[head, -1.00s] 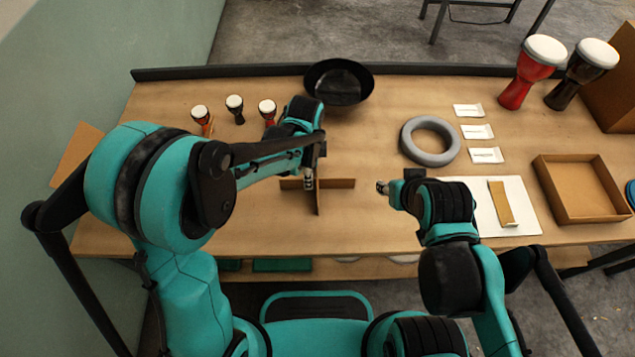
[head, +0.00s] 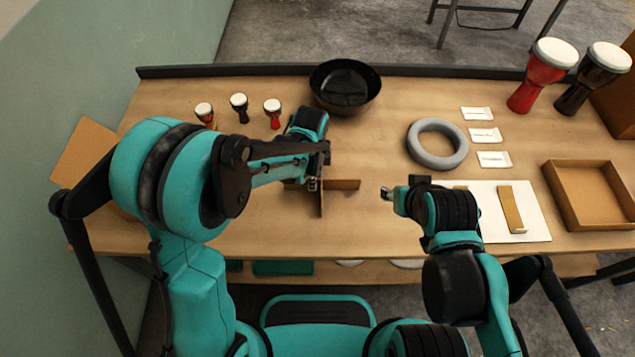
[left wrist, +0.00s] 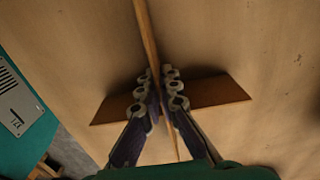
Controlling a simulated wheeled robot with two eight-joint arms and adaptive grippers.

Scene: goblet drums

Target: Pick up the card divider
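The card divider (head: 343,184) is a brown cross of two thin panels, standing upright on the wooden table in front of my body. My left gripper (head: 313,184) is down at its crossing, coming from the left. In the left wrist view the fingers (left wrist: 161,98) lie close on both sides of one thin panel of the divider (left wrist: 220,93) and look pressed on it. The other panel crosses beneath the fingers. The divider seems to rest on the table. My right gripper (head: 387,193) hangs to the right of the divider, apart from it; its fingers are too small to judge.
A black bowl (head: 345,88) and small drums (head: 272,112) stand behind. A grey ring (head: 437,144), white cards (head: 485,135), a white board (head: 535,225) with a brown strip, and an open cardboard tray (head: 590,195) are to the right. Bare table lies in front of the divider.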

